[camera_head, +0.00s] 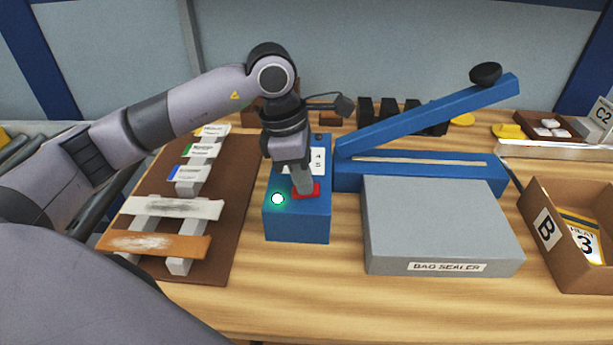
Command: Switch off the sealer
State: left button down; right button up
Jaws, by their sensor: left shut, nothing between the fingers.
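The bag sealer (415,172) is a blue machine with a long arm (430,115) raised to the right and a black knob at its end. At its left is a blue control box (297,225) with a red switch (313,191), a lit green lamp (278,198) and a white label partly hidden by my gripper. My left gripper (303,190) points down, shut and empty, with its tips at the red switch. I cannot tell whether they press it or only hover. My right gripper is not in view.
A grey block (440,220) labelled BAG SEALER stands in front of the sealer. A brown board (228,225) with strips and labelled pieces lies left of the control box. A cardboard box (570,270) marked B stands at the right. The wooden table's front is clear.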

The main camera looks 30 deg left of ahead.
aim_at(291, 195)
pick_arm(q)
jog(key=shift+s+a+f, duration=0.15)
jog(key=shift+a+f, duration=0.05)
jog(key=shift+f, duration=0.1)
jog(key=p+v, duration=0.1)
jog(key=v, duration=0.1)
jog(key=p+v, duration=0.2)
jog(key=v, duration=0.1)
jog(key=shift+d+r, duration=0.15)
jog(key=shift+r, duration=0.05)
jog(key=b+v, duration=0.1)
jog(key=v, duration=0.8)
jog(key=shift+r, duration=0.1)
jog(key=w+d+b, duration=0.1)
jog(key=b, duration=0.5)
jog(key=shift+r, duration=0.15)
